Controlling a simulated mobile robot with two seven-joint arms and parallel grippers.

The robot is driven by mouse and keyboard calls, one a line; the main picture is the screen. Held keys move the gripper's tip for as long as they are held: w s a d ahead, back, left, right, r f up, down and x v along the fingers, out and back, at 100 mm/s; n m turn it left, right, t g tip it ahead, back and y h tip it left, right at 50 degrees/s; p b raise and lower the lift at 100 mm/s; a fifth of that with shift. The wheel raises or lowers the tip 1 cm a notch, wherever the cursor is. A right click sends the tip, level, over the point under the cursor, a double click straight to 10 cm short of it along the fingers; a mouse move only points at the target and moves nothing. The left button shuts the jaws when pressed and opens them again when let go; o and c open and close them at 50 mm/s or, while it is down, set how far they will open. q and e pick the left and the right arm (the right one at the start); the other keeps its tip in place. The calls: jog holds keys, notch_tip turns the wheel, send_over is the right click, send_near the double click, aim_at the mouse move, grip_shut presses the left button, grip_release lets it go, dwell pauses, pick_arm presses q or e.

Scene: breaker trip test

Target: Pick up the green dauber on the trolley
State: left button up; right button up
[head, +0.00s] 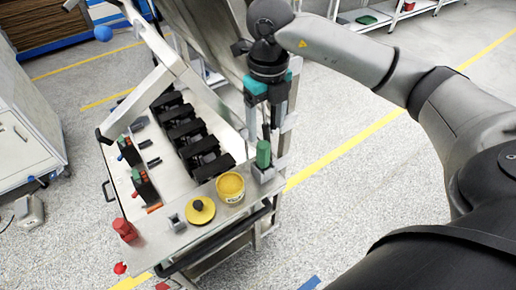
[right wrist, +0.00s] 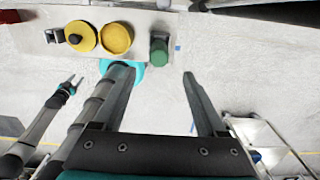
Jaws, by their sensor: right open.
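The green dauber (head: 263,154) stands upright in a small grey holder at the near right corner of the trolley (head: 150,235). It also shows in the right wrist view (right wrist: 159,50), ahead of the fingertips and between their lines. My right gripper (head: 267,128) is open and empty, fingers pointing down, just above the dauber in the head view. I see no contact; the exact height gap is hard to judge. My left gripper (right wrist: 72,83) shows small at the left of the right wrist view, its fingers apart, away from the trolley; it is not in the head view.
A yellow tub (head: 230,187) and a yellow disc with a black knob (head: 200,211) stand left of the dauber. Several black breakers (head: 185,130) fill the middle of the trolley. A red object (head: 124,230) stands at the near left corner. The floor to the right is open.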

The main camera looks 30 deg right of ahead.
aim_at(263, 153)
jog(key=f, duration=0.4)
jog(key=shift+s+f, duration=0.2)
jog(key=shift+s, duration=0.05)
jog(key=f, duration=0.3)
jog(key=w+f+p, duration=0.1)
jog(key=f, duration=0.1)
jog(key=shift+a+f, duration=0.1)
jog(key=shift+f, duration=0.4)
pick_arm(q)
jog(key=shift+s+r, duration=0.5)
pick_arm(e)
jog(key=shift+c, duration=0.2)
jog(key=c, duration=0.6)
pick_arm(q)
jog(key=shift+s, duration=0.25)
pick_arm(e)
grip_shut()
